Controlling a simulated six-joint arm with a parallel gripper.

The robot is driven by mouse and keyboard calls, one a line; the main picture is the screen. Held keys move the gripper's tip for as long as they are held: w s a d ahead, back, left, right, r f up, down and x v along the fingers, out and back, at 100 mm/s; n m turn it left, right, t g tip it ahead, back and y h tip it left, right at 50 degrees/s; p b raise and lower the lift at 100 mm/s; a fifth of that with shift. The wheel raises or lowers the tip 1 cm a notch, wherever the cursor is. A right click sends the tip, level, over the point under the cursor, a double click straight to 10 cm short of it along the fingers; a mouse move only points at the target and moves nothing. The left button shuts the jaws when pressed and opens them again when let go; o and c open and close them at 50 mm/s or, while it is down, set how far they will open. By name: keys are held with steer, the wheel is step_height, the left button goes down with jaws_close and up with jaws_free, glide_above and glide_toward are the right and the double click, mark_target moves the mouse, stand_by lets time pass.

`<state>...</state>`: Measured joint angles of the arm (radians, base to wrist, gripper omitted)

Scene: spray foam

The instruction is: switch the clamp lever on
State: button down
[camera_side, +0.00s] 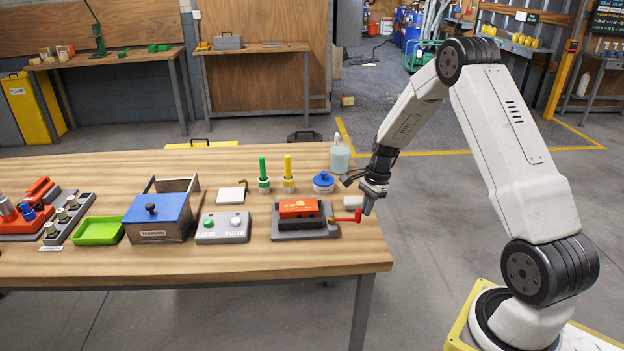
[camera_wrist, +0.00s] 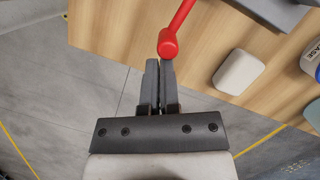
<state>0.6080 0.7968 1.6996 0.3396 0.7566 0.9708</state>
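The clamp (camera_side: 288,224) is a dark grey base holding an orange-red block (camera_side: 299,208) near the table's right end in the side view. Its red clamp lever (camera_side: 345,219) sticks out to the right and ends in a red knob. In the wrist view the lever (camera_wrist: 181,20) comes down from the top to its round knob (camera_wrist: 167,44). My gripper (camera_side: 367,209) is at the knob, over the table's right edge. In the wrist view my fingers (camera_wrist: 160,63) are together, with the knob just beyond their tips, not between them. Whether they touch it I cannot tell.
A white block (camera_wrist: 238,72) lies right of the knob in the wrist view. A blue-lidded jar (camera_side: 323,183) and a bottle (camera_side: 339,157) stand behind the clamp. A grey button box (camera_side: 222,229) is left of it.

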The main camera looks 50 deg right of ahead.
steer(key=a+m, duration=0.1)
steer(key=s+a+m, duration=0.1)
steer(key=m, duration=0.1)
steer(key=shift+s+a+t, duration=0.2)
steer(key=shift+s+t, duration=0.05)
steer(key=shift+t, duration=0.05)
steer(key=a+m, duration=0.2)
steer(key=m, duration=0.1)
steer(key=shift+s+a+m+t+h, duration=0.3)
steer(key=shift+s, duration=0.1)
steer(key=a+m, duration=0.2)
steer(key=m, duration=0.1)
steer(key=shift+a+h, duration=0.25)
steer(key=shift+h, duration=0.15)
steer(key=shift+w+a+m+t+h, duration=0.2)
steer(key=shift+a+m, duration=0.35)
steer(key=shift+m, duration=0.2)
steer(key=shift+w+a+m+t+h, duration=0.1)
steer(key=shift+a+m+t, duration=0.1)
steer(key=shift+a+m, duration=0.45)
steer(key=shift+d, duration=0.2)
steer(key=shift+w+d, duration=0.15)
steer(key=shift+w, duration=0.05)
